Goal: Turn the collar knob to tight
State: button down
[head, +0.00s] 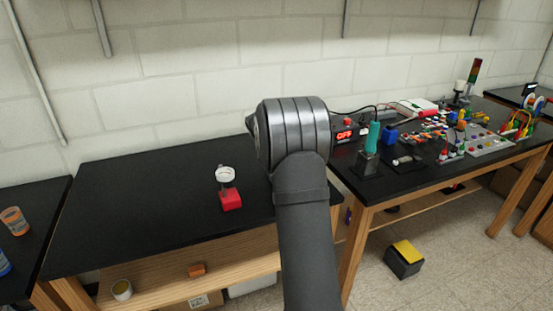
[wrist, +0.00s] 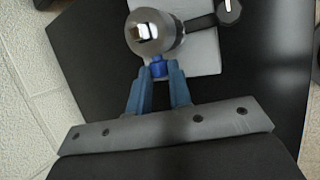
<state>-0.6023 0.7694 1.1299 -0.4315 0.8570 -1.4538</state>
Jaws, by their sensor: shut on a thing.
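In the wrist view, my gripper (wrist: 160,74) has its two blue fingers on either side of a small blue knob (wrist: 158,67), and is shut on it. The knob, which I take to be the collar knob, sticks out from a round metal collar (wrist: 153,35) with a bright square-looking top in its middle. The collar stands over a light grey plate (wrist: 202,55). I see no marking that tells how tight the knob is. In the head view, my own arm hides the collar, the knob and my gripper.
In the wrist view, a lever with a black round end (wrist: 228,11) reaches to the upper right of the collar. In the head view, a white dial on a red base (head: 231,199) stands on the black bench (head: 130,185). The right-hand bench (head: 375,188) is crowded with devices.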

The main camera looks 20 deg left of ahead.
jog(key=shift+s+d+f+m+t+y, duration=0.15)
jog(key=shift+m+t+y, duration=0.1)
jog(key=shift+t+y, duration=0.4)
jog(key=shift+s+d+f+m+t+y, duration=0.1)
jog(key=shift+m+t+y, duration=0.15)
jog(key=shift+t+y, duration=0.4)
jog(key=shift+t, duration=0.4)
jog(key=c, duration=1.3)
grip_release()
jog(key=shift+s+r, duration=0.1)
jog(key=v, duration=1.7)
jog(key=shift+d, duration=0.25)
